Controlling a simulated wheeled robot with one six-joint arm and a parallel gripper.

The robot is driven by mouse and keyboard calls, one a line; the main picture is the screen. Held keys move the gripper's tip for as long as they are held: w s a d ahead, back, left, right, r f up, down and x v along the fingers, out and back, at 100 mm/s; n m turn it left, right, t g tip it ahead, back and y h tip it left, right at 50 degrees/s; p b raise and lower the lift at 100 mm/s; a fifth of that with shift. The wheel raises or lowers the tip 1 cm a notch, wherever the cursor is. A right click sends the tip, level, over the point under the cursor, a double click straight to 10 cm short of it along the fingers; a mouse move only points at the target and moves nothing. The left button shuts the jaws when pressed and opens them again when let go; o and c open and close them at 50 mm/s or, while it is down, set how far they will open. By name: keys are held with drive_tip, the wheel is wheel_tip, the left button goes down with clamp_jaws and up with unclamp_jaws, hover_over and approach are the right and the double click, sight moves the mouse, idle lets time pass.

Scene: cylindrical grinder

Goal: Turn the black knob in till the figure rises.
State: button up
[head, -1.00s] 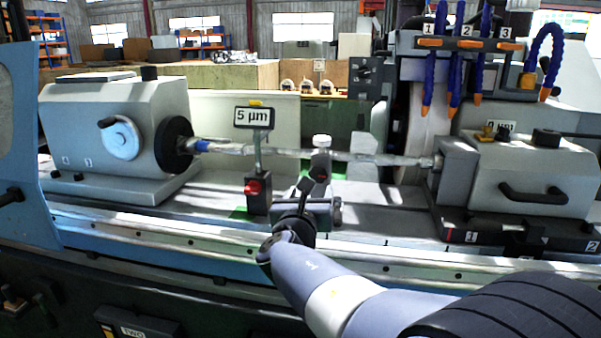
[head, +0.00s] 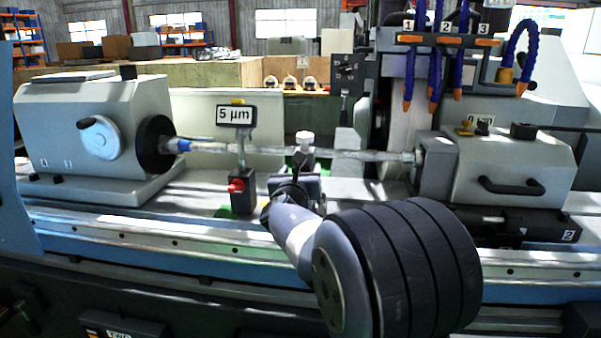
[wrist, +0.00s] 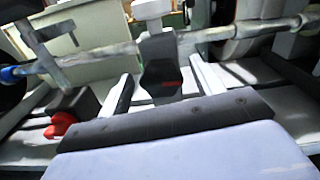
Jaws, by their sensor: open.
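The black knob (wrist: 160,72), with a small red mark, faces me in the wrist view. It sits on a work rest under the bar, below a white cap (wrist: 152,9). My gripper (wrist: 163,84) is open, with one finger on each side of the knob. I cannot tell whether the fingers touch it. In the head view my arm and gripper (head: 290,186) hide most of the knob, and the white cap (head: 305,139) shows above. The figure sign (head: 235,115) reads "5 µm" and stands on a dark block left of the gripper.
A red knob (head: 236,186) is on the dark block beside my gripper, at lower left in the wrist view (wrist: 62,124). A long bar (head: 360,155) runs between the headstock (head: 75,130) and tailstock (head: 520,165). Blue coolant hoses (head: 434,60) hang at upper right.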

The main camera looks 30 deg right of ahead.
drive_tip(key=c, duration=1)
drive_tip(key=shift+f+m+b, duration=0.15)
drive_tip(key=shift+m+b, duration=0.15)
drive_tip(key=shift+b, duration=0.15)
drive_tip(key=shift+d+m+b, duration=0.1)
drive_tip(key=shift+m+b, duration=3)
drive_tip(key=shift+b, duration=0.6)
